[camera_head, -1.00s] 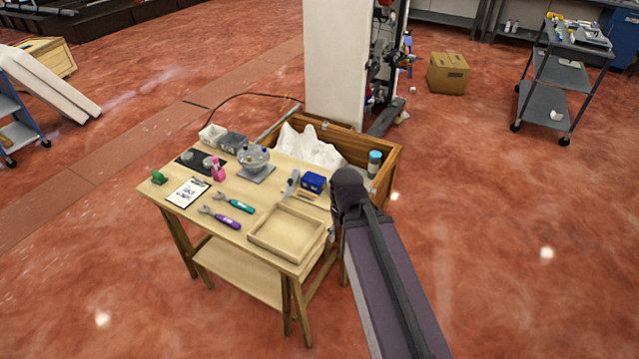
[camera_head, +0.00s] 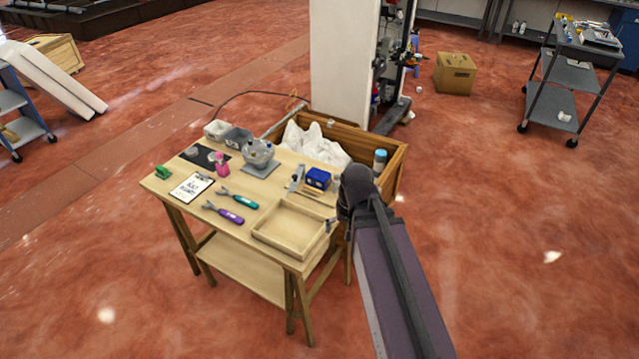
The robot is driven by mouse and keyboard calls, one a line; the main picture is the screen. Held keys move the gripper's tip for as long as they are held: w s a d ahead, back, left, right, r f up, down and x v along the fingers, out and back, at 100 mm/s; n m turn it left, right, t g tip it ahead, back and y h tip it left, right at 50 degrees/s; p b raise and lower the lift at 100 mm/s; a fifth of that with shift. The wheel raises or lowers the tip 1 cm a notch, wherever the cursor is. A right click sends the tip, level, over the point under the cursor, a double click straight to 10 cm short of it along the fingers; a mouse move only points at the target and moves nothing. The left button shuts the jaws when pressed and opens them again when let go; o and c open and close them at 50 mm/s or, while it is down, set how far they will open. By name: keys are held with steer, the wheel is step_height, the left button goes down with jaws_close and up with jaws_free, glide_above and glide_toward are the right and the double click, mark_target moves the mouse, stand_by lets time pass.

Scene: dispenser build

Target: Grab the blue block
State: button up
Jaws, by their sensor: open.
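The blue block (camera_head: 318,178) sits near the right back edge of the wooden table (camera_head: 240,262), beside a grey tool-like item (camera_head: 296,178). My arm comes in from the lower right, and its dark wrist is just right of the block. Only a small grey part of my gripper (camera_head: 330,225) shows, below the wrist and by the right edge of the wooden tray. The gripper is open, apart from the block and nearer the camera. Most of its fingers are hidden behind my arm.
The shallow empty wooden tray (camera_head: 262,238) lies in front of the block. A purple tool (camera_head: 223,211), a teal tool (camera_head: 238,199), a clipboard (camera_head: 192,188) and a glass dispenser (camera_head: 258,153) are further left. A wooden crate (camera_head: 385,160) with white cloth stands behind.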

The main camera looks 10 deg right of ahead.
steer(key=w+d+f+m+t+y+b, duration=0.1)
steer(key=w+f+m+t+y+b, duration=0.3)
steer(key=w+f+m+y+b, duration=0.75)
steer(key=w+d+r+m+t+y+b, duration=0.1)
steer(key=w+d+r+m+t+b, duration=0.1)
steer(key=w+d+m+t+b, duration=0.5)
steer(key=w+d+m+b, duration=0.3)
steer(key=m+b, duration=0.3)
steer(key=b, duration=0.2)
steer(key=shift+w+d, duration=0.4)
steer(key=shift+d, duration=0.4)
steer(key=shift+a, duration=0.1)
glide_toward(318, 179)
steer(key=shift+w+f, duration=0.2)
steer(key=shift+w, duration=1.2)
steer(key=shift+x, duration=2.65)
